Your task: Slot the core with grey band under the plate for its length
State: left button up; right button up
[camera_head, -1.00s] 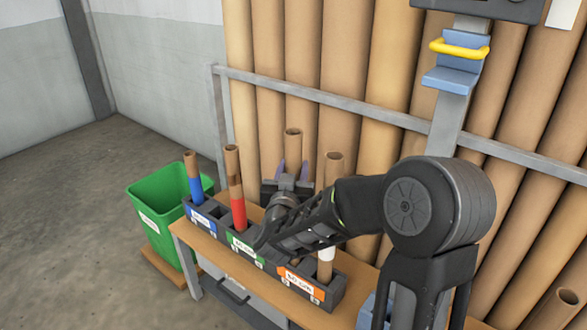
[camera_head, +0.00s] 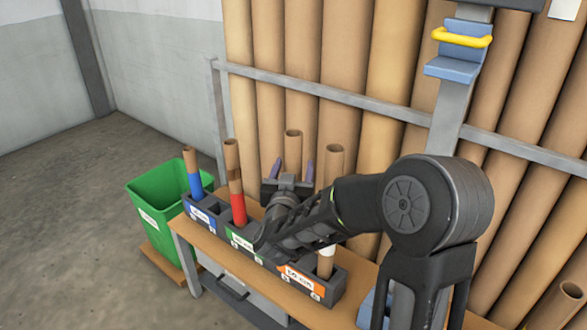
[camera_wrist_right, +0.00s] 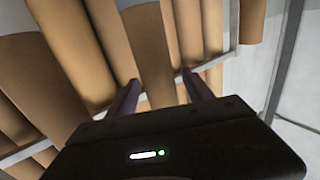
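My right gripper (camera_head: 294,168) is open, its two purple fingers spread apart on either side of a tall brown core (camera_head: 293,148). I cannot tell whether they touch it; its lower part and any band are hidden by the gripper. Both fingers (camera_wrist_right: 160,92) also show in the right wrist view, with a core (camera_wrist_right: 150,50) between them. A dark slotted rack holds a core with a blue band (camera_head: 195,185), one with a red band (camera_head: 236,200) and one with a white band (camera_head: 326,262). The rack carries blue (camera_head: 203,216), green (camera_head: 241,243) and orange (camera_head: 300,281) plates. No grey band shows clearly. My left gripper is not in view.
The rack stands on a wooden-topped table (camera_head: 200,250). Large brown tubes (camera_head: 345,60) lean behind a grey rail (camera_head: 380,112). My right arm covers part of the rack.

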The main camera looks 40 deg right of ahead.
jog(key=shift+s+a, duration=0.1)
jog(key=v, duration=0.7)
jog(key=shift+s+a, duration=0.15)
jog(key=shift+s, duration=0.1)
dwell(0.9)
